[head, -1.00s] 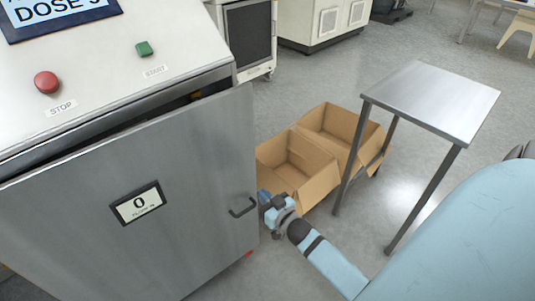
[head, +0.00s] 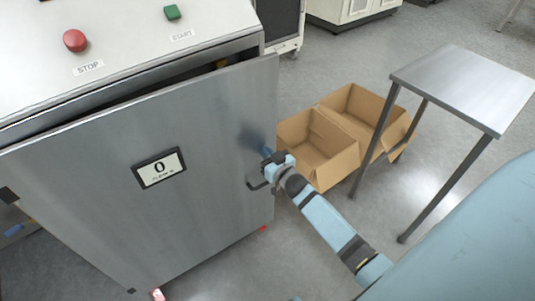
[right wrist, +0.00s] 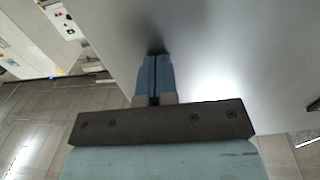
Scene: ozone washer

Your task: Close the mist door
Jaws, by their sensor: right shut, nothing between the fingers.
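The mist door (head: 110,190) is the large grey metal front panel of the washer (head: 120,45) in the head view. It stands slightly ajar, with a dark gap along its top edge. My left gripper is not in view.
Two open cardboard boxes (head: 325,135) stand on the floor right of the door. A metal side table (head: 465,85) stands further right, near my arm. The washer top has a red stop button (head: 75,41) and a green start button (head: 172,12). Some floor is clear in front.

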